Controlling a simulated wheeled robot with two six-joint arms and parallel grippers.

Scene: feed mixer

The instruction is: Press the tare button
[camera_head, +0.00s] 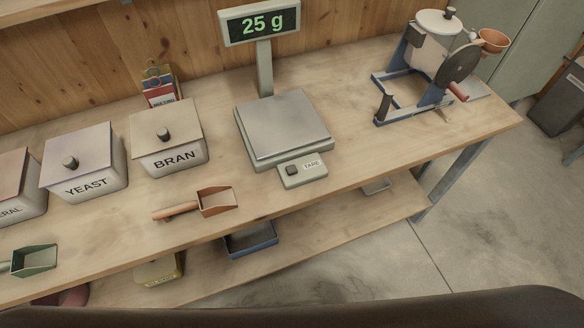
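The tare button (292,171) is a small dark square on a pale panel at the front of the scale, beside a "TARE" label. The scale (284,123) has a bare grey metal plate with nothing on it. Its display (260,22) stands on a post behind the plate and reads "25 g" in green. Neither of my grippers shows in the head view, so I cannot see whether they are open or shut.
The bran bin (167,140), yeast bin (84,163) and another bin (18,187) stand left of the scale. A copper-coloured scoop (215,201) and a green scoop (34,260) lie near the front edge. A mixer (432,50) stands at the right. A shelf (330,232) runs below.

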